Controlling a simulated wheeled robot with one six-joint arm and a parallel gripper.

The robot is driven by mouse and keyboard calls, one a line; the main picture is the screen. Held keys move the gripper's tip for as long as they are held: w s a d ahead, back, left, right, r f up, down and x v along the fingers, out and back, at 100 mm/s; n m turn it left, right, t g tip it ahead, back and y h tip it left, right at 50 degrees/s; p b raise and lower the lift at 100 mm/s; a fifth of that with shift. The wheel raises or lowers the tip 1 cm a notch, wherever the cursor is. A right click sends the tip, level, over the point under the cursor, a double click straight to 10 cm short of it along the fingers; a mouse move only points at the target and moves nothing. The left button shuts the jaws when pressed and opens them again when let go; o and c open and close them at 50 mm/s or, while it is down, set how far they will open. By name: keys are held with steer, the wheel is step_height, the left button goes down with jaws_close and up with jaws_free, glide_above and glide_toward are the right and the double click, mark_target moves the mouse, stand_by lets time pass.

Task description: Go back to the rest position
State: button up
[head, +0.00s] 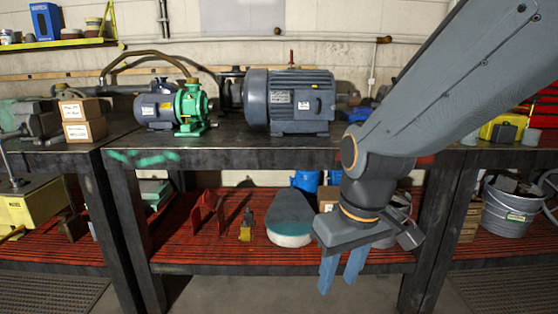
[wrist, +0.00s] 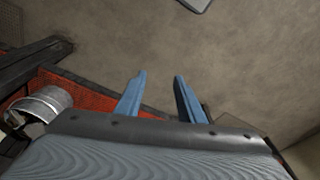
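My gripper (head: 341,272) hangs in front of the workbench, with its blue fingers pointing down past the edge of the red lower shelf. The fingers are apart, and nothing shows between them. In the wrist view my gripper (wrist: 160,95) also shows two separated blue fingers over bare floor. A large grey motor (head: 290,102) stands on the bench top. A smaller grey motor with a green pump end (head: 175,108) stands to its left. My arm hides part of the bench's right side.
The bench top (head: 230,150) has a dark front edge, with a red lower shelf (head: 190,240) below. A metal bucket (head: 508,208) stands on the shelf at the right. Cardboard boxes (head: 84,130) sit at the left. The floor (wrist: 220,50) below my gripper looks mostly clear.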

steer(key=s+m+g, duration=0.2)
steer(key=s, duration=0.4)
steer(key=d+r+m+h+p, duration=0.1)
steer(key=d+r+p, duration=0.5)
steer(key=p, duration=0.8)
steer(key=shift+s+d+m, duration=0.2)
steer(key=shift+d+m, duration=0.5)
steer(key=shift+d, duration=0.5)
steer(key=shift+r, duration=0.1)
steer(key=shift+c, duration=1.2)
steer(key=shift+s, duration=0.1)
